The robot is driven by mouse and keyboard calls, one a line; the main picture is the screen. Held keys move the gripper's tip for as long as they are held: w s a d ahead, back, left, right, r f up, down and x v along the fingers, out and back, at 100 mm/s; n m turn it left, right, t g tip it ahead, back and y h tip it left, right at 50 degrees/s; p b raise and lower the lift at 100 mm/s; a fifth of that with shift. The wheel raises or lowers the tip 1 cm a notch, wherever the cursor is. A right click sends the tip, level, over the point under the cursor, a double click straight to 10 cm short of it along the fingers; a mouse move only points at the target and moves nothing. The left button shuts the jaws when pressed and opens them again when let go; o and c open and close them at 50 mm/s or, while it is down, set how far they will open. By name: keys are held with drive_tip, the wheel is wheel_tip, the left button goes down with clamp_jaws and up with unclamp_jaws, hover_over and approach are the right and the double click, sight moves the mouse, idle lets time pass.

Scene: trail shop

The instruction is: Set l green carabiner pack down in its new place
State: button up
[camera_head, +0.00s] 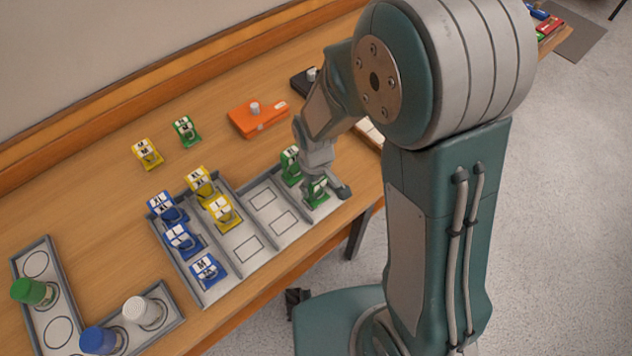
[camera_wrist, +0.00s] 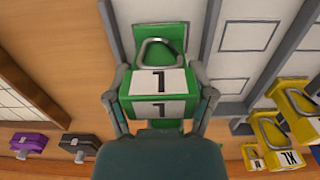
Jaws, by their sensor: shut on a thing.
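My gripper (camera_head: 324,184) is shut on a green carabiner pack (camera_wrist: 160,80) with a white label reading like "l", seen between the fingers (camera_wrist: 160,95) in the wrist view. In the head view the held pack (camera_head: 316,190) is low at the front of the right-hand column of the grey divided tray (camera_head: 247,250), partly covered by my gripper. I cannot tell whether it touches the tray floor. Another green pack (camera_head: 291,165) stands just behind it in that column. A third green pack (camera_head: 186,131) stands on the table behind the tray.
A loose yellow pack (camera_head: 147,153), an orange box (camera_head: 257,117) and a tray with capped containers (camera_head: 145,310) are nearby.

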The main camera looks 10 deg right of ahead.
drive_tip(key=shift+a+f, duration=0.1)
drive_tip(key=shift+a, duration=0.1)
drive_tip(key=o, duration=1.2)
drive_tip(key=shift+a, duration=0.15)
drive_tip(key=shift+d, duration=0.4)
wheel_tip(320, 180, up, 12)
drive_tip(key=shift+a+r, duration=0.15)
drive_tip(key=shift+r, duration=0.1)
drive_tip(key=s+d+r+m+t, duration=0.2)
drive_tip(key=s+d+r, duration=0.1)
drive_tip(key=s+r, duration=0.1)
drive_tip(key=s+d+r+m+t, duration=0.1)
drive_tip(key=s+d+r+m, duration=0.1)
drive_tip(key=s+d+r, duration=0.2)
drive_tip(key=s+d+r+m+t, duration=0.2)
drive_tip(key=s+d+r, duration=0.1)
drive_tip(key=s+r, duration=0.1)
drive_tip(key=shift+s+d+r+m+t, duration=0.3)
drive_tip(key=shift+s+d+r+m, duration=0.05)
drive_tip(key=shift+r+m, duration=0.1)
